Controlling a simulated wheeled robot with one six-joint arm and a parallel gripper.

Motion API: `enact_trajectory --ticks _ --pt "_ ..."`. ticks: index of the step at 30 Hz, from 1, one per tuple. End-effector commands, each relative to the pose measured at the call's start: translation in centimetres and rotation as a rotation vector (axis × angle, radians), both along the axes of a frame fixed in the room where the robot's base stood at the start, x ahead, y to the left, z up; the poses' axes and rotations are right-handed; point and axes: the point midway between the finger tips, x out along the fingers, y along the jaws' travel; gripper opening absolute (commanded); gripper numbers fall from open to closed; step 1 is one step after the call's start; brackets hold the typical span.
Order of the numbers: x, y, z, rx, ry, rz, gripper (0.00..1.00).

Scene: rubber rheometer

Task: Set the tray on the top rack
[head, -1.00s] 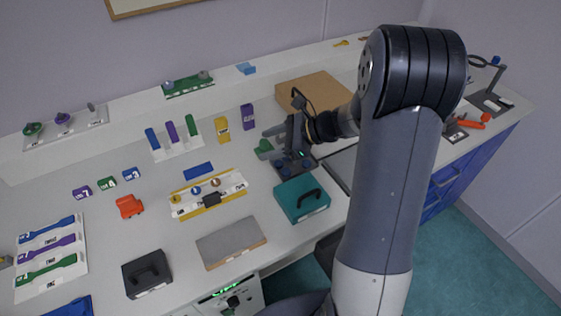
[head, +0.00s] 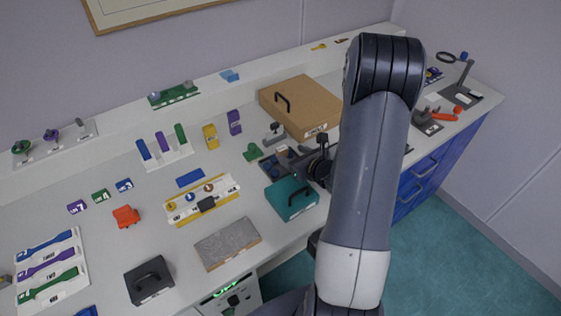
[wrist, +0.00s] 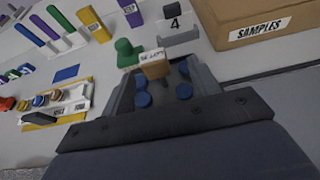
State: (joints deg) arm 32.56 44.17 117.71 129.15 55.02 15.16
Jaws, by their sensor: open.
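A dark tray (wrist: 160,98) with several blue round pieces and a tan labelled block (wrist: 155,64) lies on the bench in the wrist view. In the head view the tray (head: 272,168) is partly hidden behind my arm. My gripper (wrist: 160,72) is open, its grey fingers appearing on the left and right of the tray. Whether they touch it I cannot tell. In the head view my gripper (head: 306,160) is low by the tray's right side. A raised ledge (head: 120,117) runs along the back of the bench; no rack is clearly marked as the top one.
A brown samples box (head: 300,105) stands behind the tray. A teal box (head: 291,200) with a handle stands just in front. A green block (head: 253,151) is at the tray's left. A white and yellow holder (head: 202,198) stands farther left.

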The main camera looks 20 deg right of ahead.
Motion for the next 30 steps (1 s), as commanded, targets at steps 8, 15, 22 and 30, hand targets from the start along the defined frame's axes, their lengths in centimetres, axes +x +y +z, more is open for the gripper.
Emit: enact_trajectory --ticks 8,15,22,30 --pt "2.2 0.6 -0.8 0.000 -0.001 0.002 0.58" --pt "4.7 1.9 -1.3 0.001 0.001 0.005 0.58" --pt "6.6 2.2 -2.3 0.000 -0.001 0.003 0.58" --pt "6.8 2.2 -2.4 0.000 -0.001 0.001 0.57"
